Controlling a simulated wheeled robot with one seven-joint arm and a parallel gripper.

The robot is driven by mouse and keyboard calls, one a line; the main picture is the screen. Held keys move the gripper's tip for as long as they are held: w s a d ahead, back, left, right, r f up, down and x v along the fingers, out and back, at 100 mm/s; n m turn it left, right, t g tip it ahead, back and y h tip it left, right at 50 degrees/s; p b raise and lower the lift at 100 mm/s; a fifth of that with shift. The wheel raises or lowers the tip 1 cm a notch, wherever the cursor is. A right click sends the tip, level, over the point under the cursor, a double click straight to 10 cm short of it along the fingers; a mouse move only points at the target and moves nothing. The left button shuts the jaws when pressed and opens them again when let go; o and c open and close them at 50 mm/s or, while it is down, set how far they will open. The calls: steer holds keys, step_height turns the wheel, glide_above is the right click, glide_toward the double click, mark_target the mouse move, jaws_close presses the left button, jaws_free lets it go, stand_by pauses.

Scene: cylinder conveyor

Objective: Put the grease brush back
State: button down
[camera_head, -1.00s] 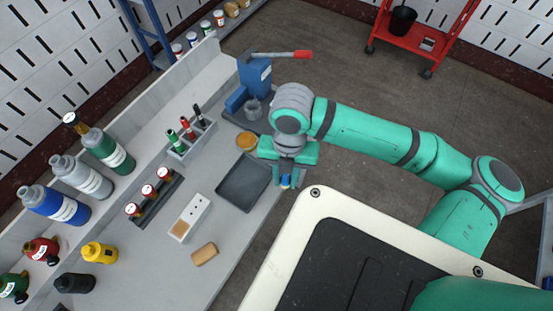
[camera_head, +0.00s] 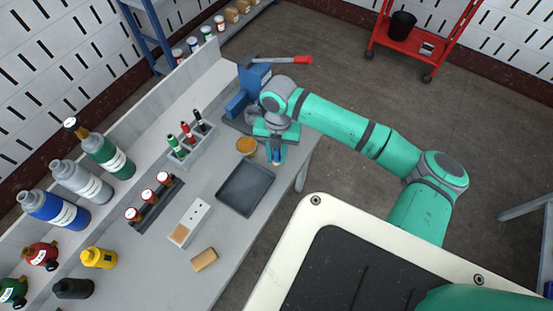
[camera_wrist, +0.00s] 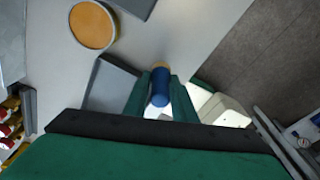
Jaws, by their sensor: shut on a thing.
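My gripper (camera_head: 276,155) points down near the table's right edge, shut on a blue cylindrical handle (camera_head: 277,157), which I take to be the grease brush. In the wrist view the handle (camera_wrist: 160,88) sits between my two green fingers (camera_wrist: 159,98), with a tan end showing. The rest of it is hidden. A grey holder (camera_head: 204,146) to the left carries upright green (camera_head: 175,145), red (camera_head: 188,132) and black (camera_head: 200,121) handled items. Whether it has a free slot is unclear.
A dark shallow tray (camera_head: 245,188) lies below-left of my gripper, and a round orange-topped tin (camera_head: 246,146) stands to its left. Bottles (camera_head: 55,207) line the left side.

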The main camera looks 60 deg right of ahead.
mark_target(277, 160)
steer(key=shift+w+d+f, duration=0.15)
steer(key=shift+w+f, duration=0.05)
steer(key=shift+f, duration=0.15)
steer(key=shift+s+f, duration=0.1)
steer(key=shift+f, duration=1.3)
steer(key=shift+f, duration=0.1)
steer(key=c, duration=1.5)
jaws_free()
steer(key=shift+o, duration=0.2)
steer(key=r, duration=0.4)
steer(key=d+r, duration=0.1)
steer(key=r, duration=0.7)
steer(key=shift+w+d+r, duration=0.1)
steer(key=shift+w+d, duration=0.05)
steer(key=shift+w, duration=0.1)
